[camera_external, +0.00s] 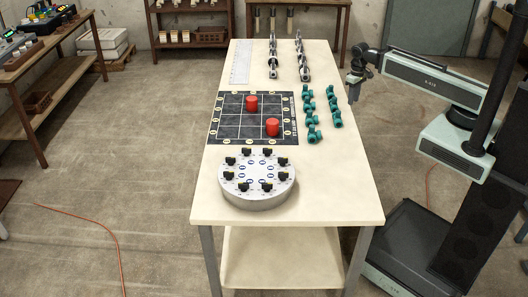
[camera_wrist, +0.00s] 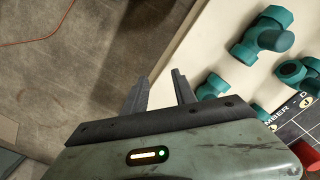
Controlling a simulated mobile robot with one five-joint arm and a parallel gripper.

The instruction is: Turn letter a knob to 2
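A round grey-white dial unit (camera_external: 257,183) stands at the near end of the table, with several black knobs around its top. One black knob (camera_external: 267,187) sits at its near side. The letters and numbers by the knobs are too small to read. My gripper (camera_external: 354,87) hangs just off the table's right edge, far from the dial unit. In the wrist view my gripper (camera_wrist: 159,88) shows its two fingers apart with nothing between them. The dial unit is not in the wrist view.
A black grid board (camera_external: 229,134) with two red cylinders (camera_external: 272,127) lies behind the dial unit. Several teal pipe fittings (camera_external: 312,130) stand right of it; some show in the wrist view (camera_wrist: 262,38). Metal fittings (camera_external: 303,62) stand at the back. The table's near right corner is clear.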

